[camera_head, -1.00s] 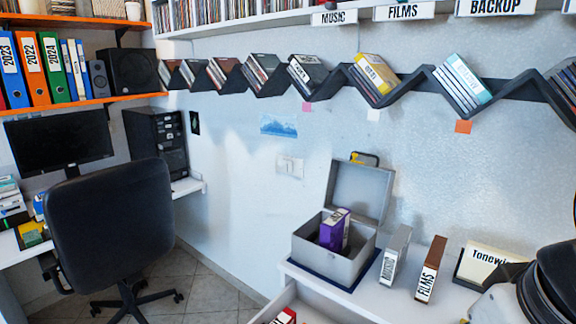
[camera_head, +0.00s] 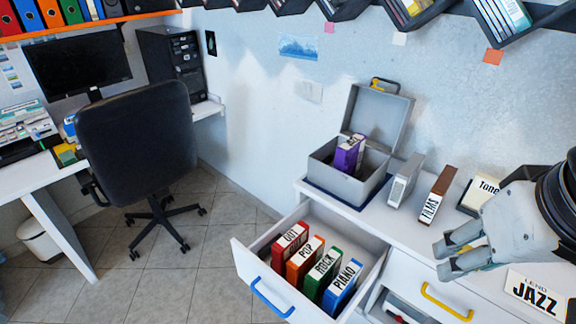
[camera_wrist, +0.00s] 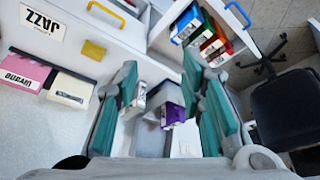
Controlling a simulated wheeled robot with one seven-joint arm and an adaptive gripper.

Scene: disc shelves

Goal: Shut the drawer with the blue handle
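The drawer (camera_head: 240,259) with the blue handle (camera_head: 270,297) is pulled well out of the white cabinet at its left end. Several labelled boxes stand in it, red, orange, green and blue. The drawer and its blue handle (camera_wrist: 238,14) also show at the top of the wrist view. My gripper (camera_head: 452,257) is to the right of the drawer, in front of the cabinet top and above the yellow handle. Its fingers are apart and nothing is between them. In the wrist view the gripper (camera_wrist: 168,95) also shows spread teal-padded fingers.
A grey open case (camera_head: 345,165) with purple boxes stands on the cabinet top, beside a grey box (camera_head: 405,180) and a brown box (camera_head: 437,195). A second drawer has a yellow handle (camera_head: 447,302). A black chair (camera_head: 135,135) stands left; the floor between is clear.

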